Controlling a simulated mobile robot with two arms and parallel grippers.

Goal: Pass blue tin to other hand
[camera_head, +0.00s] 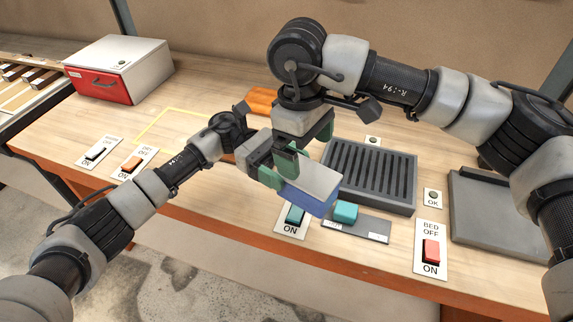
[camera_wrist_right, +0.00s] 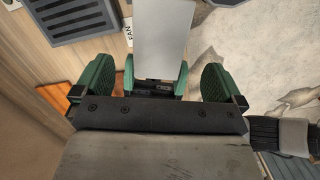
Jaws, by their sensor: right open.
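The blue tin (camera_head: 308,200) is a flat box with a blue side and a pale grey top. It is held in the air above the front of the bench. My left gripper (camera_head: 276,176) is shut on its near-left end, with green fingers on both sides. My right gripper (camera_head: 304,150) is just above, pointing down. In the right wrist view the right gripper (camera_wrist_right: 155,86) is open and empty, its green fingers wide apart around the left gripper's fingers (camera_wrist_right: 183,80). The tin's grey face (camera_wrist_right: 161,38) extends beyond them, apart from the right fingers.
A dark slotted tray (camera_head: 368,175) lies behind the tin. A teal block (camera_head: 345,212) and several switch plates, including a red bed switch (camera_head: 431,250), line the front edge. A red and white box (camera_head: 120,70) stands at the back left. An orange item (camera_head: 262,101) lies behind the grippers.

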